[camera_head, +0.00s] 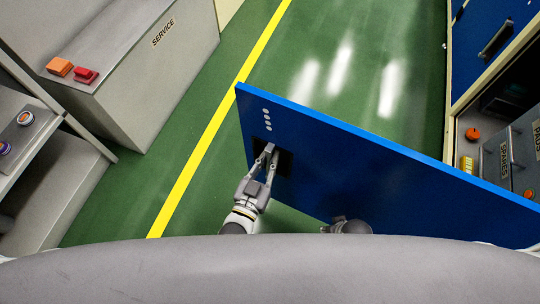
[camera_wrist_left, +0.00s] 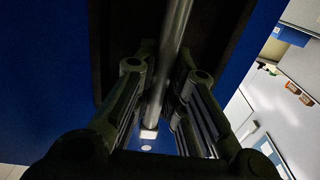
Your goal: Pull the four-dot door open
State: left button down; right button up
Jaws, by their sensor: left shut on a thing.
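The blue four-dot door (camera_head: 350,165) stands swung out from the cabinet at the right, across the floor in front of me. Its white dots (camera_head: 267,120) are near its free left edge. Below them is a dark recess (camera_head: 285,162) with the handle. My left gripper (camera_head: 268,153) is at this recess, shut on the handle. In the left wrist view, the handle is a grey bar (camera_wrist_left: 171,62) running between the fingers of the left gripper (camera_wrist_left: 160,95).
The open cabinet at the right holds grey drawers (camera_head: 508,150), a red-orange knob (camera_head: 472,134) and a yellow item (camera_head: 466,163). Another blue door (camera_head: 490,40) is behind it. A grey service cabinet (camera_head: 140,70) stands at the left. Green floor (camera_head: 210,105) with a yellow line lies between.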

pick_arm(q)
jog(key=shift+s+d+f, duration=0.1)
jog(key=shift+s+f, duration=0.05)
jog(key=c, duration=1.5)
grip_release()
jog(key=shift+o, duration=0.2)
jog(key=v, duration=1.2)
